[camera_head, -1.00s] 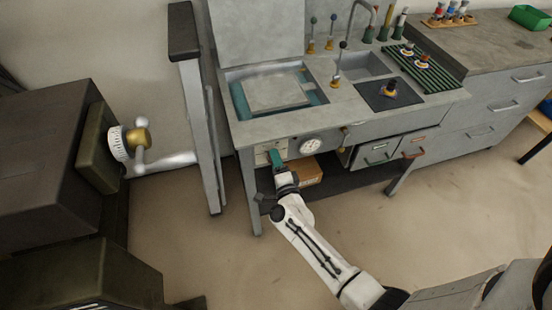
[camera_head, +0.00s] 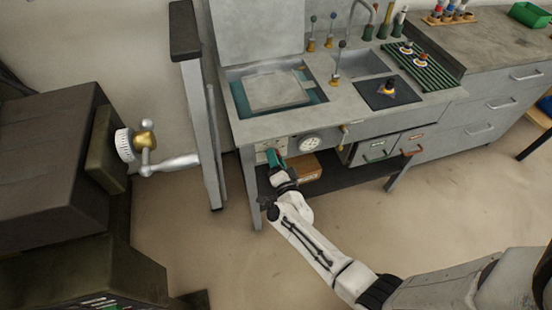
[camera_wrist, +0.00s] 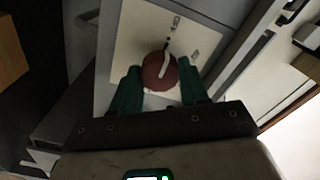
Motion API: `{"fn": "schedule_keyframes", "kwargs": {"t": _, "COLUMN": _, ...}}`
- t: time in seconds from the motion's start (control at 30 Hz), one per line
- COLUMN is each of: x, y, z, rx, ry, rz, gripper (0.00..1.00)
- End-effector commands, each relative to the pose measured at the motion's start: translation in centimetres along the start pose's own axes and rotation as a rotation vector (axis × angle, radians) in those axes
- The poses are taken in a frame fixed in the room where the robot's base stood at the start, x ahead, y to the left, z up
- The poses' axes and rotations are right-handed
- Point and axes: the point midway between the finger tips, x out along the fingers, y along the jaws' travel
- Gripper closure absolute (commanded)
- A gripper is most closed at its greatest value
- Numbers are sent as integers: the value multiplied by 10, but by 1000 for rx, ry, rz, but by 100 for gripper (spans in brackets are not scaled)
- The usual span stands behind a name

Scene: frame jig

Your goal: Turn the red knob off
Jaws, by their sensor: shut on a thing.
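The red knob (camera_wrist: 157,76) is dark red with a pale pointer bar. It sits on a cream panel (camera_wrist: 132,42) with small markings, and the bar's upper end leans slightly right toward these markings in the wrist view. My gripper (camera_wrist: 160,88) has green fingers on either side of the knob, shut on it. In the head view my gripper (camera_head: 274,158) is at the cream panel on the front of the grey bench (camera_head: 300,127), left of a white dial (camera_head: 310,143). The knob itself is hidden there behind my gripper.
A cardboard box (camera_head: 306,181) lies on the shelf under the bench. Drawers with handles (camera_head: 376,152) are right of the dial. A grey upright post (camera_head: 199,130) and a dark machine with a crank (camera_head: 144,140) stand left. The floor in front is clear.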

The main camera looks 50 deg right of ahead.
Motion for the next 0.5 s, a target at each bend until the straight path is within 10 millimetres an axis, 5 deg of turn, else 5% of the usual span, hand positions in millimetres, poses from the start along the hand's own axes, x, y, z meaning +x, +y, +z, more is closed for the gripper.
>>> {"fn": "schedule_keyframes", "kwargs": {"t": 0.23, "x": -1, "y": 1, "z": 1, "rx": -3, "ry": -3, "rz": 2, "gripper": 86}}
{"fn": "schedule_keyframes", "kwargs": {"t": 0.27, "x": -1, "y": 1, "z": 1, "rx": -3, "ry": -3, "rz": 2, "gripper": 55}}
{"fn": "schedule_keyframes", "kwargs": {"t": 0.5, "x": 0, "y": 1, "z": 0, "rx": -2, "ry": -1, "rz": 1, "gripper": 32}}
